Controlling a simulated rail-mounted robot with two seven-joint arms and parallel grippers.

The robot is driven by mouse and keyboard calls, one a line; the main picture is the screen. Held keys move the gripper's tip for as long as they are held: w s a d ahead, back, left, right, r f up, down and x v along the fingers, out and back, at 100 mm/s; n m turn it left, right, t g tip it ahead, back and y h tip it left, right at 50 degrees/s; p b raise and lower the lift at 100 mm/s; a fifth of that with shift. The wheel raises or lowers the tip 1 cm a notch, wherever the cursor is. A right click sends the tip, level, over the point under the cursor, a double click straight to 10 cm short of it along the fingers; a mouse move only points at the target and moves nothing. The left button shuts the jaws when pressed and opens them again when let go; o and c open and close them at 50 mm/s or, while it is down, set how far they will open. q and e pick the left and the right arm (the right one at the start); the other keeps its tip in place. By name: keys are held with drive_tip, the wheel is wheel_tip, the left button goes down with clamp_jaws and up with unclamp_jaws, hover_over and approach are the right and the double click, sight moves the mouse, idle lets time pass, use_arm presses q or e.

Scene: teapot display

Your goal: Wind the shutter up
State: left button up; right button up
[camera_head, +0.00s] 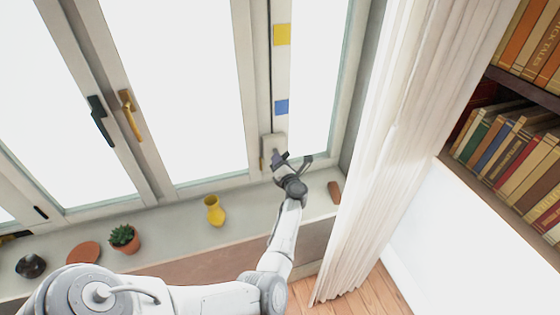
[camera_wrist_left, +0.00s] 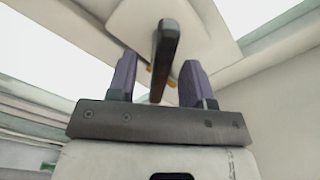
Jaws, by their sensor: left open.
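The shutter winder is a pale box (camera_head: 273,143) low on the window frame, at the lower end of a dark vertical line. It also shows in the left wrist view as a pale plate (camera_wrist_left: 190,18). A dark bar, seemingly the crank handle (camera_wrist_left: 164,48), stands out from it. My left gripper (camera_head: 293,163) is at the box in the head view. In the left wrist view its two purple-grey fingers (camera_wrist_left: 160,78) are open, one on each side of the bar, with gaps visible. The shutter itself I cannot make out. My right gripper is not in view.
The sill holds a yellow vase (camera_head: 214,211), a potted plant (camera_head: 124,238), a terracotta disc (camera_head: 84,253), a dark pot (camera_head: 31,266) and a brown object (camera_head: 334,192). A white curtain (camera_head: 385,140) hangs to the right. Yellow (camera_head: 282,34) and blue (camera_head: 281,106) patches mark the frame strip.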

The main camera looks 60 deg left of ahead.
use_arm(q)
drive_tip(key=p+v, duration=0.3)
drive_tip(key=v, duration=1)
